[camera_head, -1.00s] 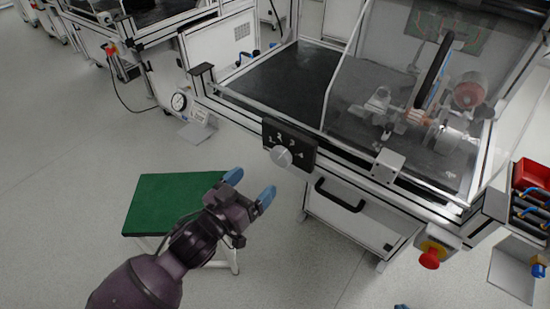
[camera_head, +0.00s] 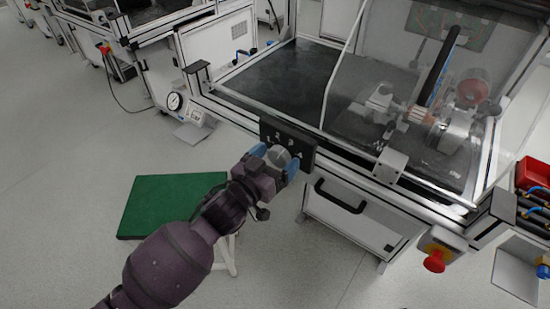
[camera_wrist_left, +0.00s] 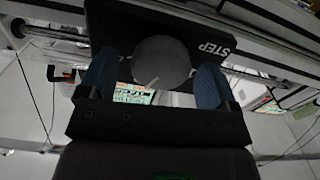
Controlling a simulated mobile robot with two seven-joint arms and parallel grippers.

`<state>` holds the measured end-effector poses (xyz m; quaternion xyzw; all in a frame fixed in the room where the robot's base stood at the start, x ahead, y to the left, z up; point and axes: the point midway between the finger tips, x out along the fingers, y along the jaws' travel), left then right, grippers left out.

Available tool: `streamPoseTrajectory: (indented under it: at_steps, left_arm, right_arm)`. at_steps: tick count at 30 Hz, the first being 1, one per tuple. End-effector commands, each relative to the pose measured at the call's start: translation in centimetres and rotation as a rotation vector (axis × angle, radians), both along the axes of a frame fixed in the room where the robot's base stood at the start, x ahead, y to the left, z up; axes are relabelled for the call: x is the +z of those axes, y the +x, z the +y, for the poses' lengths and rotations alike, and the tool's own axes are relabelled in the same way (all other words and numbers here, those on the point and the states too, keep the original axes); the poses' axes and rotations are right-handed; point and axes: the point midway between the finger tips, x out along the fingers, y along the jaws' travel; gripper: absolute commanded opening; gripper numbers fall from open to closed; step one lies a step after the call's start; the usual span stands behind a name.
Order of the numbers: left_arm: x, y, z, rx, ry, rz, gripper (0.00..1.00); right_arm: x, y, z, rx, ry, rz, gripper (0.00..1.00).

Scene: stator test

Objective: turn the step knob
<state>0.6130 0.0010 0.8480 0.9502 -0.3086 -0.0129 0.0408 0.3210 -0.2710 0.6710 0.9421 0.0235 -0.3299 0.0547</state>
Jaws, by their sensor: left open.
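The step knob (camera_head: 279,157) is a round grey knob on a black panel (camera_head: 305,147) with white numbers, on the front rail of the workstation. In the left wrist view the fingers (camera_wrist_left: 155,85) flank the knob with a visible gap on each side. My right gripper is not in view.
A green-topped stool (camera_head: 165,203) stands under my left arm. A drawer handle (camera_head: 340,196) and a red emergency button (camera_head: 434,262) are on the workstation front. A clear guard (camera_head: 375,60) covers the machine.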

Motion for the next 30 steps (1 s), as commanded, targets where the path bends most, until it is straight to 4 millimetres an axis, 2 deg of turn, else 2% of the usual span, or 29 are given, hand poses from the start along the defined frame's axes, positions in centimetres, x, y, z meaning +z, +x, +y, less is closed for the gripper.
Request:
streamPoseTrajectory:
  at_steps: [1,11,20,30]
  left_arm:
    - [0.0,0.0,0.0,0.0,0.0,0.0,0.84]
    - [0.0,0.0,0.0,0.0,0.0,0.0,0.35]
    - [0.1,0.0,0.0,0.001,0.036,-0.026,0.35]
    - [0.5,-0.1,-0.1,0.001,0.217,-0.161,0.35]
  right_arm:
    - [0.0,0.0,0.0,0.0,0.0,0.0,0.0]
    - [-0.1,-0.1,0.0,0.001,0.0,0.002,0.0]
    - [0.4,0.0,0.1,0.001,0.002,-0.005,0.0]
    - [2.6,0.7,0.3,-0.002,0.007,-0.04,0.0]
